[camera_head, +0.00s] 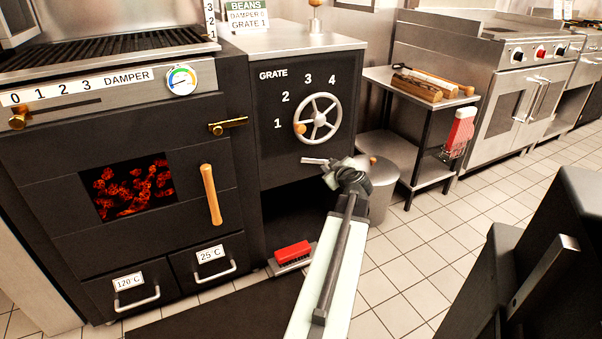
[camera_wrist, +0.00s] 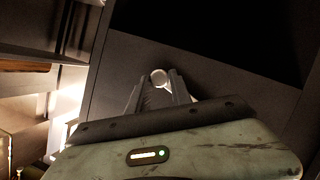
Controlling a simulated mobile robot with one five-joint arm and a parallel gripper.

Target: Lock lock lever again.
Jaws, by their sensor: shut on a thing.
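The lock lever (camera_head: 314,161) appears to be the pale bar low on the dark grate panel, below the grey grate wheel (camera_head: 319,119). It lies nearly level, and its right part is hidden by my gripper (camera_head: 336,169). In the wrist view a pale round-ended piece (camera_wrist: 159,77), likely the lever's end, sits between the two fingers of my gripper (camera_wrist: 157,87). The fingers are shut on it, against the dark panel. The wheel's wooden knob (camera_head: 300,128) is at its left, near the 1.
The lit oven (camera_head: 133,188) with a wooden-handled door stands at the left. A red brush (camera_head: 293,253) lies below the panel. A metal bin (camera_head: 382,190) and side table (camera_head: 428,95) stand right of my gripper. Tiled floor (camera_head: 470,215) is open at the right.

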